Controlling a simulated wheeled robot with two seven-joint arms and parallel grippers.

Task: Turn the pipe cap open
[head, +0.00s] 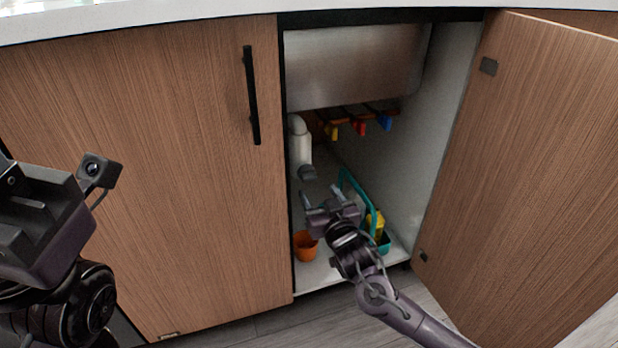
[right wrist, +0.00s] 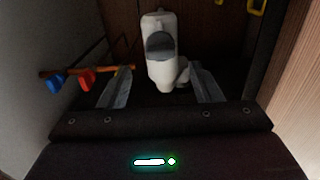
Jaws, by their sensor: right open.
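A white drain pipe (head: 299,142) stands inside the open cabinet under the sink, with a grey pipe cap (head: 307,173) at its lower end. In the right wrist view, the white pipe (right wrist: 161,72) is ahead and the grey cap (right wrist: 160,46) faces me. My right gripper (head: 321,193) is open and empty, just below and in front of the cap in the head view. Its fingers (right wrist: 161,86) are spread to either side of the pipe in the wrist view, apart from the cap. My left gripper (head: 40,215) is at the left edge, its fingertips not clearly visible.
An orange cup (head: 306,246) and a teal caddy (head: 373,207) with a yellow item stand on the cabinet floor. Yellow, red and blue valve handles (head: 360,124) hang behind. The right door (head: 530,170) is open; the left door (head: 150,170) is closed.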

